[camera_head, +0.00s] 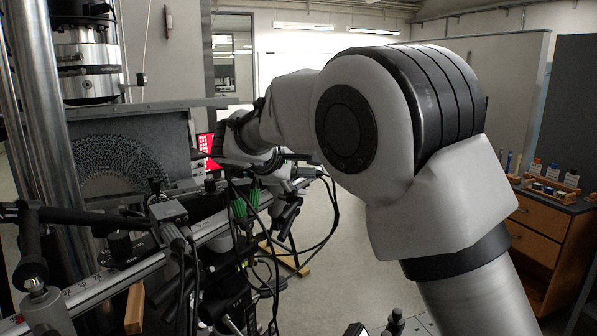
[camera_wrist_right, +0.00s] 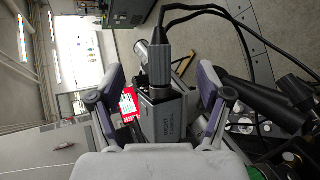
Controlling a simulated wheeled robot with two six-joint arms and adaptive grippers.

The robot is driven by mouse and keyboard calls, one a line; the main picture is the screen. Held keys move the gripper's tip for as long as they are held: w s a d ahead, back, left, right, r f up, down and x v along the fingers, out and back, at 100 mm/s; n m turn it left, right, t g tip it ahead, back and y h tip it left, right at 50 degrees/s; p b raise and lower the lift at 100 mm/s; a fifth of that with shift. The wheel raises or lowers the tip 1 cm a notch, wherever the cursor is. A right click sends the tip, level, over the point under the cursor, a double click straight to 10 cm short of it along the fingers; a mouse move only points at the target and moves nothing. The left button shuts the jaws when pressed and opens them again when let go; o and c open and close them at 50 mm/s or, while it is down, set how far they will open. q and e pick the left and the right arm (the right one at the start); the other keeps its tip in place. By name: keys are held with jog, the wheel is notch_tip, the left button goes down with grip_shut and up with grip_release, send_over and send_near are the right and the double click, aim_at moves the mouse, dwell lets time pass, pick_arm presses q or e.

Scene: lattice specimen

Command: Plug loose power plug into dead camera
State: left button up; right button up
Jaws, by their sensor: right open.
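In the right wrist view, a boxy grey camera (camera_wrist_right: 165,118) sits between the two fingers of my right gripper (camera_wrist_right: 157,75). A grey cylindrical plug (camera_wrist_right: 158,65) with a dark cable stands at the camera's end, between the fingertips. It appears in line with the camera; I cannot tell whether it is fully seated. The fingers are apart, with gaps on both sides. In the head view my right gripper (camera_head: 272,160) is partly hidden by its own arm and cables. Another camera (camera_head: 168,211) with a cable sits on the rail at left. I cannot tell which camera is dead.
A grey lattice specimen (camera_head: 118,158) stands in the test frame at left. A graduated rail (camera_head: 95,283) runs below it. Black cables (camera_head: 330,215) hang near my right gripper. A red screen (camera_head: 207,145) is behind. A wooden drawer cabinet (camera_head: 540,225) stands at right.

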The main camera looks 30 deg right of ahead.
jog(key=shift+a, duration=0.1)
jog(key=shift+a, duration=0.1)
jog(key=shift+p+v, duration=0.8)
jog(key=shift+v, duration=1.5)
jog(key=shift+r, duration=0.1)
send_near(301, 172)
jog(key=v, duration=0.3)
jog(key=shift+w+r, duration=0.1)
jog(key=shift+r, duration=0.05)
jog(key=shift+a, duration=0.1)
